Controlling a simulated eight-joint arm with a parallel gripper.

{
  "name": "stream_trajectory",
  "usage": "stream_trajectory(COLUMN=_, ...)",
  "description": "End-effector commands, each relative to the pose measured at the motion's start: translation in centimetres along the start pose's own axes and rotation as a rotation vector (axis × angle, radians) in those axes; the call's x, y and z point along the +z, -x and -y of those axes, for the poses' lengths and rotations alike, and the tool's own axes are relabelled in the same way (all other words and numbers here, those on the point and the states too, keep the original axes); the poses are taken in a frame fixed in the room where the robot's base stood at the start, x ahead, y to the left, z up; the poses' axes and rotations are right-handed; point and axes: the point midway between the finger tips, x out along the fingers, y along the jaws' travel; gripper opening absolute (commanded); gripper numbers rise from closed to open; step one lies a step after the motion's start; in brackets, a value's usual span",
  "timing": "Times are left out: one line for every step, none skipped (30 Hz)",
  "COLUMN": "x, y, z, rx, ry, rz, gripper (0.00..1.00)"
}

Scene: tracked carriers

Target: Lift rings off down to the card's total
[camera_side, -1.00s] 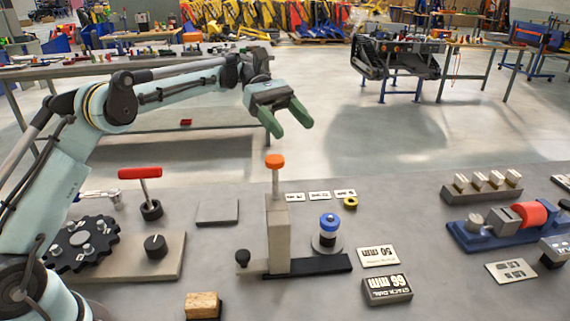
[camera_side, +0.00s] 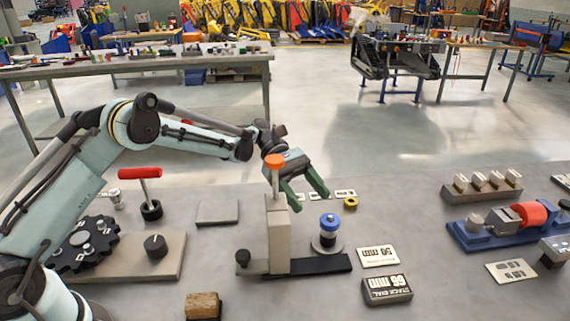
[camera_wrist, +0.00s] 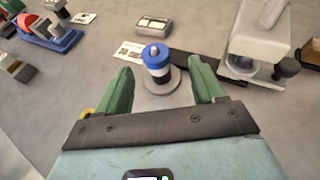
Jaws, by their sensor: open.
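A stack of rings (camera_side: 328,224) with a blue ring on top stands on a round grey base (camera_side: 327,244) with a central peg. In the wrist view the blue ring (camera_wrist: 155,55) sits above white and dark rings. My gripper (camera_side: 308,196) has green fingers, is open and empty, and is behind and above the stack in the side view. In the wrist view the stack shows beyond and between the fingertips (camera_wrist: 158,72), apart from both. A card (camera_side: 378,257) reading 50 mm lies beside the stack. A block (camera_side: 387,289) reading 66 mm lies nearer the front.
A blue fixture (camera_side: 505,228) with a red cylinder is at right.

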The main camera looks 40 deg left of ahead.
Motion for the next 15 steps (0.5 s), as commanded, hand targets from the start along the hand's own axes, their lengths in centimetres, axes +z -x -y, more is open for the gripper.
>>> stream_trajectory(x=0.0, y=-0.2, z=0.0, rx=0.000, ry=0.000, rz=0.000, gripper=0.69)
stream_trajectory(x=0.0, y=-0.3, z=-0.1, rx=0.000, ry=0.000, rz=0.000, gripper=0.69)
stream_trajectory(x=0.0, y=-0.6, z=-0.1, rx=0.000, ry=0.000, rz=0.000, gripper=0.69)
stream_trajectory(x=0.0, y=-0.8, z=-0.2, rx=0.000, ry=0.000, rz=0.000, gripper=0.69)
stream_trajectory(x=0.0, y=-1.1, z=-0.3, rx=0.000, ry=-0.001, rz=0.000, gripper=0.69)
stream_trajectory(x=0.0, y=-1.7, z=-0.4, rx=-0.002, ry=-0.001, rz=0.000, gripper=0.69)
stream_trajectory(x=0.0, y=-2.1, z=-0.5, rx=-0.002, ry=-0.002, rz=0.001, gripper=0.69)
stream_trajectory(x=0.0, y=-2.5, z=-0.6, rx=-0.002, ry=-0.002, rz=0.001, gripper=0.69)
stream_trajectory(x=0.0, y=-3.1, z=-0.7, rx=-0.001, ry=-0.002, rz=0.001, gripper=0.69)
stream_trajectory(x=0.0, y=-3.6, z=-0.8, rx=-0.002, ry=-0.002, rz=0.001, gripper=0.69)
stream_trajectory(x=0.0, y=-4.0, z=-0.7, rx=-0.003, ry=-0.002, rz=0.001, gripper=0.69)
stream_trajectory(x=0.0, y=-4.5, z=-0.7, rx=-0.001, ry=-0.001, rz=0.001, gripper=0.69)
stream_trajectory(x=0.0, y=-4.8, z=-0.7, rx=0.000, ry=-0.001, rz=0.001, gripper=0.69)
stream_trajectory(x=0.0, y=-5.0, z=-0.7, rx=0.000, ry=-0.001, rz=0.001, gripper=0.69)
stream_trajectory(x=0.0, y=-5.2, z=-0.7, rx=0.000, ry=0.000, rz=0.001, gripper=0.69)
